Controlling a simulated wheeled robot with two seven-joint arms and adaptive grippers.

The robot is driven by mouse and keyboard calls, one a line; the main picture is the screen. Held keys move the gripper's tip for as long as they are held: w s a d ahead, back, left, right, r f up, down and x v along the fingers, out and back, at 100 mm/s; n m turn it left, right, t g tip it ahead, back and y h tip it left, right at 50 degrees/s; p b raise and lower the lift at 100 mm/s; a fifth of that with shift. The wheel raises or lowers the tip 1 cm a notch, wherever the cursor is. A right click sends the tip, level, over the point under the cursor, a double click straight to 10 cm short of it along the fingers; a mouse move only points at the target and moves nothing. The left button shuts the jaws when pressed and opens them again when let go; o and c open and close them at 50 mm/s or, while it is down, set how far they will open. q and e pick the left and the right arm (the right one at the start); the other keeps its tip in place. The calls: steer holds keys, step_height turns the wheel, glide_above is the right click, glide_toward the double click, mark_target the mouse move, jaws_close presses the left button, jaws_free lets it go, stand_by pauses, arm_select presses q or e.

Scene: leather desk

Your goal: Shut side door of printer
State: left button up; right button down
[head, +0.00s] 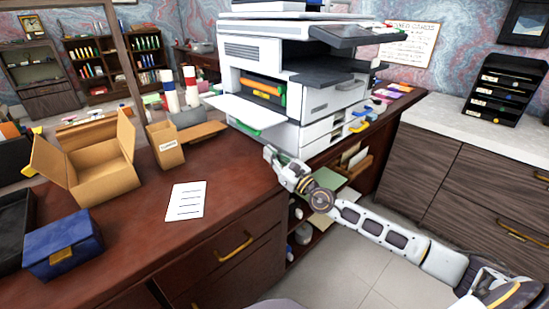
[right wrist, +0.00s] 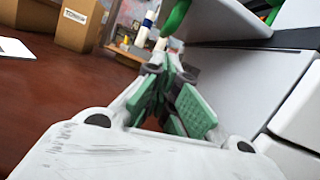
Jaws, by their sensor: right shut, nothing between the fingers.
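The white and grey printer (head: 300,88) stands on the brown desk. Its side door (head: 250,110) is open, folded down flat toward the left, with orange and green parts showing in the opening. My right gripper (head: 268,153) is low at the printer's front left corner, below and in front of the door. In the right wrist view my right gripper (right wrist: 172,65) has its green-padded fingers shut with nothing between them. The underside of the side door (right wrist: 232,17) is above and to the right of the fingertips there, beside a green part. My left gripper is not in view.
An open cardboard box (head: 90,165), a smaller carton (head: 165,145), a paper sheet (head: 186,200) and a blue box (head: 62,245) lie on the desk at left. Bottles (head: 170,92) stand behind the door. Bare desk lies between the paper and the printer.

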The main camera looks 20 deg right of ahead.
steer(key=shift+x, duration=1.35)
steer(key=shift+p+x, duration=0.4)
steer(key=shift+x, duration=0.6)
steer(key=shift+w+a+r, duration=0.2)
steer(key=shift+w+r, duration=0.05)
steer(key=shift+w, duration=0.25)
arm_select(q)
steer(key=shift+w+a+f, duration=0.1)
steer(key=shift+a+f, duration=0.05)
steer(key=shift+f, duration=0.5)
arm_select(e)
steer(key=shift+w+a, duration=0.2)
steer(key=shift+w, duration=0.15)
steer(key=shift+r, duration=0.1)
arm_select(q)
steer(key=shift+p, duration=0.3)
arm_select(e)
steer(key=shift+r, duration=0.1)
steer(key=shift+a+r+m, duration=0.1)
steer(key=shift+a+m, duration=0.05)
steer(key=shift+m, duration=0.15)
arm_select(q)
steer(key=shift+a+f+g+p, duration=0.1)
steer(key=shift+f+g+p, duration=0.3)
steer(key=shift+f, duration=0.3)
